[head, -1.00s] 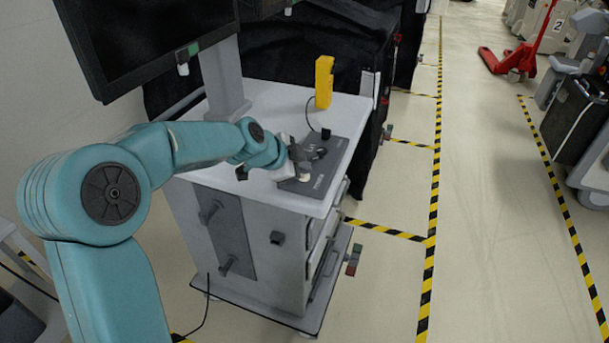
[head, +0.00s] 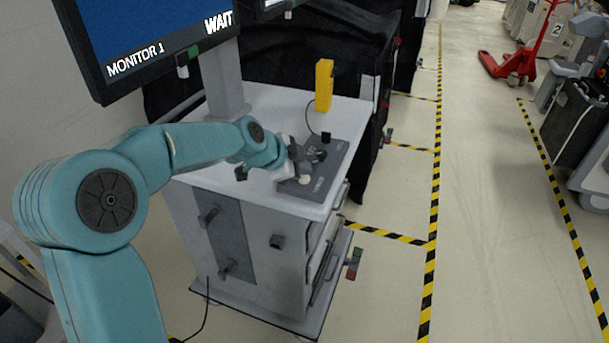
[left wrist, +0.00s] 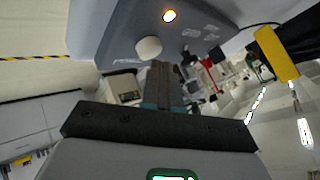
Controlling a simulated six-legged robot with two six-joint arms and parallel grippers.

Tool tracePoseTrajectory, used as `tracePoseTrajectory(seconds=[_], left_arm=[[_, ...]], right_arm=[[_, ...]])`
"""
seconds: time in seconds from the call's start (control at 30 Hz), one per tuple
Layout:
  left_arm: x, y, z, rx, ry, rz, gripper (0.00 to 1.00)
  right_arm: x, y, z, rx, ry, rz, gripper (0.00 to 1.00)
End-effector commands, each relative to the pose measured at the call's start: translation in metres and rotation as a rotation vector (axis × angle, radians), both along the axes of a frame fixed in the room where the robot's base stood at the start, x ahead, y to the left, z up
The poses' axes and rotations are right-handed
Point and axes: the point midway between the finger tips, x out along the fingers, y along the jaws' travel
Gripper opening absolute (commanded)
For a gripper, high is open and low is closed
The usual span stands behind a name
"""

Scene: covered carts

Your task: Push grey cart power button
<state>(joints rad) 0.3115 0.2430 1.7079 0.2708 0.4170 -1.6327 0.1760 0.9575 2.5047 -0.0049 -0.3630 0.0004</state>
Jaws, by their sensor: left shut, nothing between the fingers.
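The grey cart (head: 276,268) stands at centre with a light top. A dark grey control panel (head: 324,178) lies on its right front part. A round white button (head: 305,180) sits near the panel's front edge; it also shows in the left wrist view (left wrist: 148,48). A small round light glowing orange-white (left wrist: 169,16) shows on the panel in the left wrist view. My left gripper (head: 301,160) is shut and empty, just above the panel, close to the white button. Its shut fingers (left wrist: 164,84) appear apart from the button. My right gripper is not in view.
A yellow upright object (head: 323,85) stands at the cart top's back. Black covered carts (head: 335,40) stand behind. A red pallet jack (head: 515,62) is far right. The striped floor aisle is clear.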

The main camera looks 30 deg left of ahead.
Motion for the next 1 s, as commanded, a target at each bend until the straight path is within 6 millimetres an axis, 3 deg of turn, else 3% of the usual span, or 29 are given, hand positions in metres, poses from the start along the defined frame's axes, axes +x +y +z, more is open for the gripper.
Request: tracePoseTrajectory(seconds=[0.5, 1.0], left_arm=[[0.000, 0.000, 0.056, 0.001, -0.001, 0.000, 0.00], [0.000, 0.000, 0.058, 0.001, -0.002, 0.000, 0.00]], right_arm=[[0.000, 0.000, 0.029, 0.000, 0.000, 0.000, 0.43], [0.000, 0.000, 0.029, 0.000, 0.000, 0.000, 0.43]])
